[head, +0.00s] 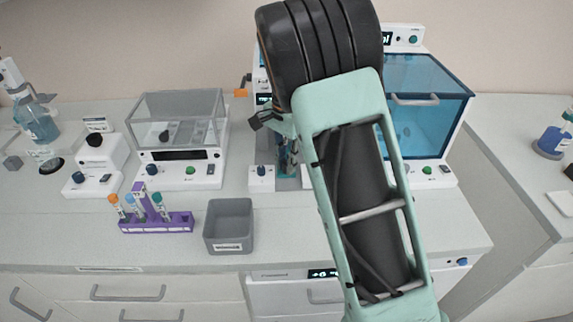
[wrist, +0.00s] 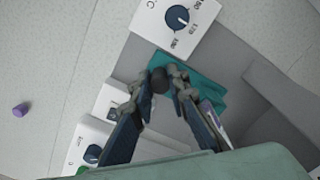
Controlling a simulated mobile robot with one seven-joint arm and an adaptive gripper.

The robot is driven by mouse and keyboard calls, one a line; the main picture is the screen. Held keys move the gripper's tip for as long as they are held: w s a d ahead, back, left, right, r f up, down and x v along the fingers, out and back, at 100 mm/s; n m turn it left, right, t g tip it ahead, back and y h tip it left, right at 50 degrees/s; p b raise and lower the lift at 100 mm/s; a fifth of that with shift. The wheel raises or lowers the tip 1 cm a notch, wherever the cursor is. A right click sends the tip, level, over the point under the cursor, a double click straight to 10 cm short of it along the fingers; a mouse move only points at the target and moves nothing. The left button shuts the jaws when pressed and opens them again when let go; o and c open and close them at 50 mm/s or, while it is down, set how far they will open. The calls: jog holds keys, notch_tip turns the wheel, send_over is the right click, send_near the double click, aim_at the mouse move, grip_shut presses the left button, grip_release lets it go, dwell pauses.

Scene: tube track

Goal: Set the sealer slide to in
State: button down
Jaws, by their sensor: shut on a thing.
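In the wrist view, a small dark knob (wrist: 159,79) sits at the fingertips of my gripper (wrist: 165,82), which is shut on it. A flat teal part (wrist: 195,92) lies beneath and beside the fingertips; I take it and the knob to be the sealer slide. A white box with a blue dial (wrist: 179,18) and temperature marks stands just beyond the fingertips. In the head view the fingers of my gripper (head: 286,160) point down at the sealer, and my arm hides much of it. No in or out mark is readable.
The white dial box (head: 262,178) is left of my fingers in the head view. A grey bin (head: 228,246), a purple tube rack (head: 155,223) and a clear-lidded device (head: 180,181) stand further left. A blue-windowed cabinet (head: 440,110) is at right. The front counter is mostly clear.

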jog(key=c, duration=2.1)
grip_release()
notch_tip(320, 180, up, 12)
jog(key=shift+r, duration=0.1)
